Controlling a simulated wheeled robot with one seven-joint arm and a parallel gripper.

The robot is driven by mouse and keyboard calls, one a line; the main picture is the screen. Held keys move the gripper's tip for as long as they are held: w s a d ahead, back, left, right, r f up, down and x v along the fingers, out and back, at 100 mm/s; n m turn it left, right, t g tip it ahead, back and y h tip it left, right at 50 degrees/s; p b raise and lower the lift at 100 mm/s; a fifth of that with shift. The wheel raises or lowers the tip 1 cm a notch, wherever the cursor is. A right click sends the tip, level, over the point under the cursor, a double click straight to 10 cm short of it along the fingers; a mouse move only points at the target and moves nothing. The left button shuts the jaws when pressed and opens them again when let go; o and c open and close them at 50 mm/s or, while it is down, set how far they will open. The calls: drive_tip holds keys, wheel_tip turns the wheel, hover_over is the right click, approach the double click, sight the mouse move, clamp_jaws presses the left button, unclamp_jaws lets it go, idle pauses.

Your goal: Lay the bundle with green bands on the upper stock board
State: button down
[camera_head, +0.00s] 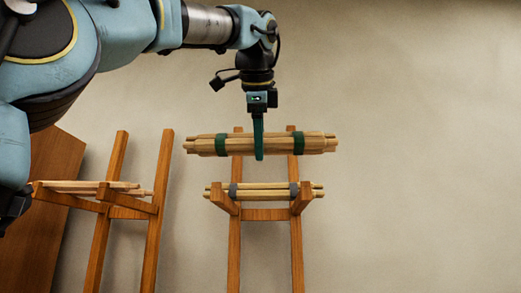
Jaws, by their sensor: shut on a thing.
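The bundle with green bands (262,146) is a thick sheaf of pale sticks with two dark green bands. It lies level in the air in front of the upper ends of the middle wooden frame. My gripper (259,152) points down and is shut on the bundle between the two bands; a teal finger crosses its front. Below it, a thinner bundle with grey bands (264,194) rests on the projecting arms of the middle frame (297,240). A gap separates the two bundles. I cannot make out a separate upper stock board; the held bundle covers part of the frame's top.
A second wooden frame (155,232) stands to the left, with pale sticks (95,187) on its arms. A large brown panel (52,195) leans at the far left. A plain beige wall is behind; the right side is clear.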

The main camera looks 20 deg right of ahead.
drive_tip(key=s+a, duration=0.5)
drive_tip(key=s, duration=0.6)
drive_tip(key=shift+s+a, duration=0.25)
drive_tip(key=shift+s, duration=0.15)
idle(0.3)
